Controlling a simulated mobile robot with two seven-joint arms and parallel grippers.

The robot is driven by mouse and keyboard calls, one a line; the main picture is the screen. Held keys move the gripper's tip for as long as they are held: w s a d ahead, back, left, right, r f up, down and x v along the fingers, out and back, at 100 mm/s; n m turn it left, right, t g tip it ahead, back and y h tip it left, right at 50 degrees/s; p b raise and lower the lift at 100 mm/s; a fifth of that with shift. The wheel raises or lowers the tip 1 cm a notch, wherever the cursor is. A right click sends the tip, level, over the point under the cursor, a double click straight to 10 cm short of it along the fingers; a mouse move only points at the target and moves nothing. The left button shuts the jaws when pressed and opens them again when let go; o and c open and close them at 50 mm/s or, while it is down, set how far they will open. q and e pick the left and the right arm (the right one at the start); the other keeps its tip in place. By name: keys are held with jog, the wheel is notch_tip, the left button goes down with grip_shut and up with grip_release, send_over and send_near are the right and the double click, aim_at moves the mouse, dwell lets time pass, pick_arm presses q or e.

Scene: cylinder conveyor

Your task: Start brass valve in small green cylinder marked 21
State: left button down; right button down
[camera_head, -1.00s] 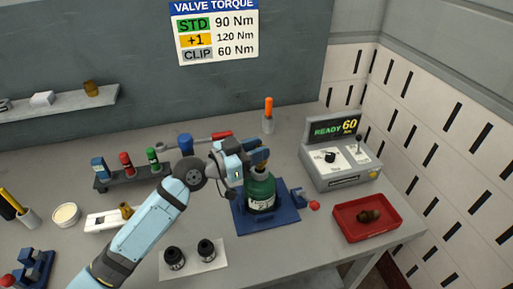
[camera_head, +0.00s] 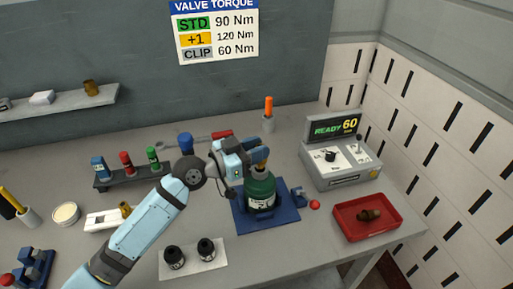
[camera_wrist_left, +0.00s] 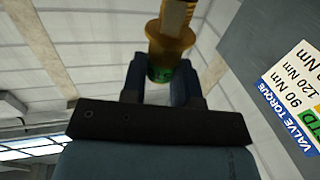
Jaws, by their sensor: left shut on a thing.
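The small green cylinder (camera_head: 260,187) stands upright in a blue holder (camera_head: 243,222) on the bench, with a white label on its front. My left gripper (camera_head: 260,158) is over the cylinder's top, shut on the brass valve. In the left wrist view the brass valve (camera_wrist_left: 172,38) sits between the two dark fingers (camera_wrist_left: 160,85), with a green part at its near end. The gripper hides most of the valve and the cylinder's neck in the head view, so I cannot tell how the valve sits in the neck. My right gripper is not in view.
The grey torque unit (camera_head: 342,168) reads READY 60. A red tray (camera_head: 350,235) holds a brown-brass part. A rack of small coloured bottles (camera_head: 103,184), a white plate with two black pieces (camera_head: 190,272) and a blue-red wrench (camera_head: 205,138) lie around. A valve torque sign (camera_head: 215,32) hangs behind.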

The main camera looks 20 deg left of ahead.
pick_arm(q)
jog(key=shift+f+b, duration=0.9)
jog(key=shift+f, duration=0.05)
jog(key=c, duration=0.8)
grip_release()
jog(key=shift+r, duration=0.15)
jog(key=shift+r+p, duration=2.5)
jog(key=shift+r, duration=0.45)
jog(key=shift+f, duration=0.1)
